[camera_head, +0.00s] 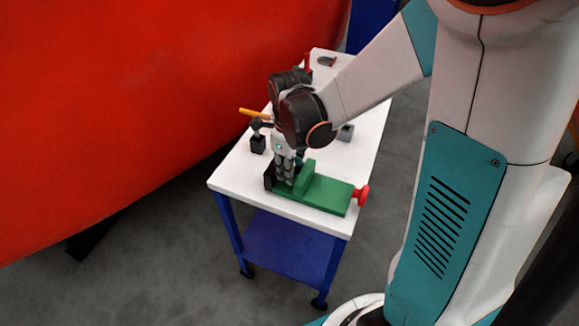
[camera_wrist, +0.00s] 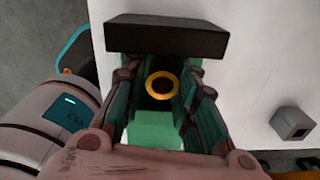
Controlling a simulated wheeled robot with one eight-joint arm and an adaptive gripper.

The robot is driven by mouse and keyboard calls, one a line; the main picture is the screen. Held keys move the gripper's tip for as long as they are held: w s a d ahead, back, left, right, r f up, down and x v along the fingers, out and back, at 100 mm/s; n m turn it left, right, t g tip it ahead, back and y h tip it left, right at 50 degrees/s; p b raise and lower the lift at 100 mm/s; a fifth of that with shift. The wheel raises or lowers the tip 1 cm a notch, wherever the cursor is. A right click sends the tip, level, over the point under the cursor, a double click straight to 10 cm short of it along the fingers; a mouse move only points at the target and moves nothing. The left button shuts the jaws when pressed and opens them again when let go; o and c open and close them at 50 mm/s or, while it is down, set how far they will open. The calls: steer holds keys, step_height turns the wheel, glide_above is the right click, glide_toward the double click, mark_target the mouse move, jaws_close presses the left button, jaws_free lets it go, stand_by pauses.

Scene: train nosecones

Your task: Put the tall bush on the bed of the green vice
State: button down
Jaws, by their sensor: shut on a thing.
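The green vice (camera_head: 325,193) lies across the near end of the white table, with a dark jaw block at its left end and a red knob at its right. My gripper (camera_head: 284,178) points down into the gap between the dark block and the raised green jaw. In the wrist view my gripper (camera_wrist: 160,98) is shut on the tall bush (camera_wrist: 161,74), seen end-on as a brass ring with a dark bore. The green vice (camera_wrist: 153,133) shows below the fingers. The fingers hide the bush in the head view, and whether it touches the bed cannot be told.
On the white table (camera_head: 225,180), a dark block with an orange-handled tool (camera_head: 257,143) stands left of my gripper. A small grey hollow block (camera_wrist: 291,122) lies to the right. A grey part (camera_head: 327,61) lies at the far end. A large red body (camera_head: 130,90) borders the left.

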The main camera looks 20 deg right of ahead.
steer(key=shift+f, duration=0.6)
stand_by(0.5)
steer(key=c, duration=1.2)
jaws_free()
steer(key=shift+r, duration=3.75)
